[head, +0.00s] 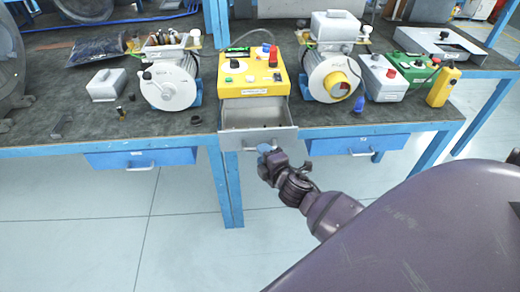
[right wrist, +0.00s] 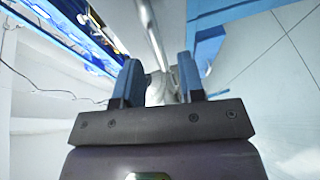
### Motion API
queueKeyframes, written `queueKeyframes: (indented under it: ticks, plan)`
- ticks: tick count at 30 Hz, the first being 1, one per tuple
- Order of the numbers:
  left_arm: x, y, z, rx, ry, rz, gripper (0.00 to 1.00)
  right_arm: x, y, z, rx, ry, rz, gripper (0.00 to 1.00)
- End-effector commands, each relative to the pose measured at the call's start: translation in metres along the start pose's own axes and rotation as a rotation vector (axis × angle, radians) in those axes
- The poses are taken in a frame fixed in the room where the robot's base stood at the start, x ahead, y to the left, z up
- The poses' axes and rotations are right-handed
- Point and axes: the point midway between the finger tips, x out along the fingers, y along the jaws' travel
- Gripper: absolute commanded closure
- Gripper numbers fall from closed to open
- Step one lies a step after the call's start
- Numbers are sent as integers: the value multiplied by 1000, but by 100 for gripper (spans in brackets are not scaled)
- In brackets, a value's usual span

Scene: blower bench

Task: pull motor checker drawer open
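The motor checker is a yellow box (head: 253,74) with several buttons on top, on the bench at the middle of the head view. Its grey drawer (head: 258,138) stands pulled out toward me over the bench's front edge, with its inside showing. My right gripper (head: 265,150) is at the drawer's front, by the handle (head: 251,148). In the right wrist view, the two blue fingers (right wrist: 160,80) stand apart, with a grey shape between or beyond them. I see no clear contact with the handle. My left gripper is not in view.
Two grey blower motors (head: 170,82) (head: 330,76) flank the motor checker. Blue bench drawers (head: 140,157) (head: 357,145) hang closed under the bench on both sides. A blue bench leg (head: 227,185) stands below the grey drawer. The floor in front is clear.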

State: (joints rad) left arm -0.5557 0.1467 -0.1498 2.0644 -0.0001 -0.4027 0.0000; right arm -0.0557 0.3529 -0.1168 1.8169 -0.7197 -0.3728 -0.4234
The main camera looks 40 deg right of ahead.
Motion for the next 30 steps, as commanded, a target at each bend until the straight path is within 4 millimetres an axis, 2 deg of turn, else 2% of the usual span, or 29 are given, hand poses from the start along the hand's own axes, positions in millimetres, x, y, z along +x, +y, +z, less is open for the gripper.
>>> queueKeyframes:
  ticks: [1,6,12,18,30]
  plan:
    - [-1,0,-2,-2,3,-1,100,-11,1,0,1,-1,0,64]
    - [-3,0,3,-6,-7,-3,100,-40,0,0,3,0,-1,64]
    - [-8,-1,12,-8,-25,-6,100,-62,0,0,1,0,-1,64]
    - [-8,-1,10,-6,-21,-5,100,-70,0,0,0,0,0,64]
    - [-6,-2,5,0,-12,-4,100,-70,0,0,0,0,0,64]
